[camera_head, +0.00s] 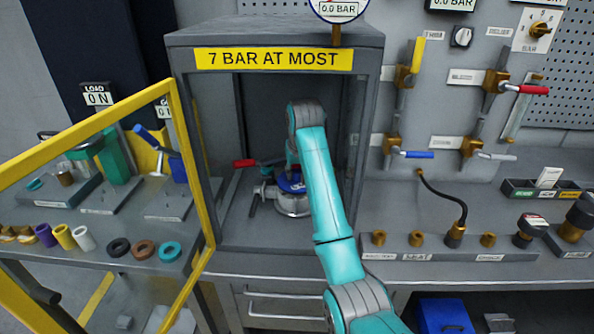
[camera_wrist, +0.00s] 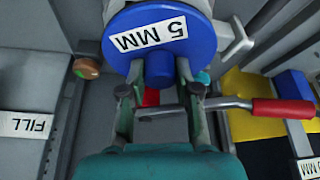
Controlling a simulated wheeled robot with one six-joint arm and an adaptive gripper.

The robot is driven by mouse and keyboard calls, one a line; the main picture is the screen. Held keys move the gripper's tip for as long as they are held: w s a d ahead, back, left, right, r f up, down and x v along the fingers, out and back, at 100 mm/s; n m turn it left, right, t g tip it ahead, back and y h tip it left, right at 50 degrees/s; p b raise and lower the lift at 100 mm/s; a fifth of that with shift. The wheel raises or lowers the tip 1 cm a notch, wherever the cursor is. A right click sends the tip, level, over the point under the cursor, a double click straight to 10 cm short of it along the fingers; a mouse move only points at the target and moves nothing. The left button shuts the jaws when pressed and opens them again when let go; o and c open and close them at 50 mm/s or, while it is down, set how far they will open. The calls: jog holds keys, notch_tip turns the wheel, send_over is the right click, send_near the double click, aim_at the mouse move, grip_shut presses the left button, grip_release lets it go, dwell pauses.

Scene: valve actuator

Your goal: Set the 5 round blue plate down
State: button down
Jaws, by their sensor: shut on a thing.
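The round blue plate (camera_wrist: 150,50) carries a white "5 MM" label and fills the top middle of the wrist view. In the head view the blue plate (camera_head: 291,184) shows inside the grey cabinet, partly hidden by my arm. It is over a round metal body (camera_head: 292,205). I cannot tell whether the plate rests on that body or is held just above it.
The cabinet (camera_head: 180,100) is marked "7 BAR AT MOST". Its yellow-framed door (camera_head: 190,160) stands open at left. A red-handled lever (camera_wrist: 283,109) lies right of my gripper in the wrist view. The cabinet's side walls are close around my arm.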

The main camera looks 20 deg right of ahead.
aim_at(299, 186)
jog(key=shift+f, duration=0.75)
jog(key=c, duration=0.7)
grip_release()
jog(key=shift+c, duration=0.2)
jog(key=shift+f, duration=0.1)
jog(key=v, duration=0.7)
jog(key=shift+s+r, duration=0.1)
jog(key=shift+r, duration=0.25)
